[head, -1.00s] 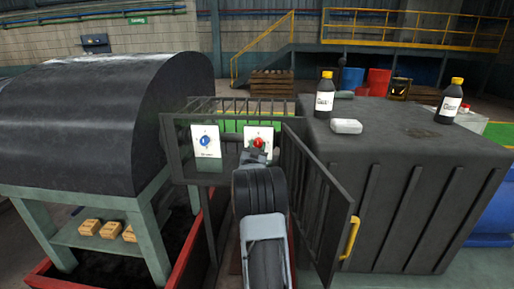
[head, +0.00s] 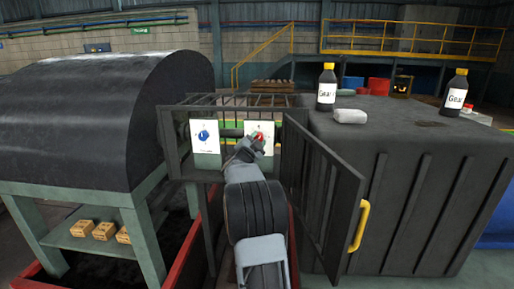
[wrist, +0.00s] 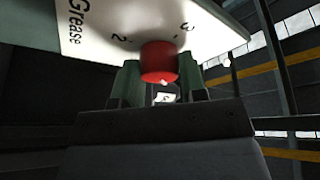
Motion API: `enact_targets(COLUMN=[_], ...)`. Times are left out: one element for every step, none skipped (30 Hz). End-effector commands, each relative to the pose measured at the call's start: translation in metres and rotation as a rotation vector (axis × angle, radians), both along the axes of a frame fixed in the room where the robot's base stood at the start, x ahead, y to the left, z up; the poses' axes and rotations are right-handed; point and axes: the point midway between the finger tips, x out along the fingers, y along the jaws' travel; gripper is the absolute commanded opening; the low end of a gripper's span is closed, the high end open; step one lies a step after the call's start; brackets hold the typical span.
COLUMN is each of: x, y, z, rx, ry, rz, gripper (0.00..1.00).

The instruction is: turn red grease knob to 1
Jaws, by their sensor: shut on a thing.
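The red grease knob (head: 258,136) sticks out of a white plate on the right panel inside the open cage. In the wrist view the knob (wrist: 158,60) is between the two green-grey fingers of my gripper (wrist: 160,80), which is shut on it. The plate (wrist: 95,28) reads "Grease", with the numbers 2 and 3 visible near the knob. A small white mark shows on the knob's near edge; which number it points at I cannot tell. In the head view my gripper (head: 250,147) partly covers the knob and its plate.
A blue knob (head: 204,135) is on the plate to the left. The barred cage door (head: 320,190) with a yellow handle (head: 359,226) stands open at right. A large black drum (head: 110,115) is at left. Bottles stand on the dark cabinet (head: 420,190).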

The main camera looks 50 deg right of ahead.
Motion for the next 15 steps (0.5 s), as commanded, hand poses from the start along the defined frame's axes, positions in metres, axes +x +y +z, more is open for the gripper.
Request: enact_targets(x=[0.0,0.0001,0.0002,0.0002,0.0005,0.0005,0.0005,0.0005,0.0005,0.0005,0.0005,0.0005,0.0004,0.0004,0.0003], y=[-0.0001,-0.0001,0.0001,0.0002,0.0003,0.0003,0.0003,0.0003,0.0004,0.0003,0.0003,0.0002,0.0002,0.0001,0.0001], z=[-0.0017,-0.0011,-0.0007,-0.0005,0.0,0.0007,0.0011,0.0015,0.0019,0.0021,0.0025,0.0029,0.0033,0.0037,0.0041], rx=[0.029,0.045,0.071,0.089,0.106,0.131,0.149,0.165,0.189,0.208,0.225,0.249,0.267,0.284,0.307], ry=[-0.035,-0.056,-0.086,-0.108,-0.129,-0.16,-0.182,-0.203,-0.234,-0.256,-0.277,-0.308,-0.329,-0.351,-0.38], rz=[-0.001,-0.001,-0.001,0.0,0.0,0.0,0.0,0.0,0.0,-0.001,-0.001,-0.001,-0.002,-0.001,-0.002], gripper=[0.15,0.15,0.15,0.15,0.15,0.15,0.15,0.15,0.15,0.15,0.15,0.15,0.15,0.15,0.15])
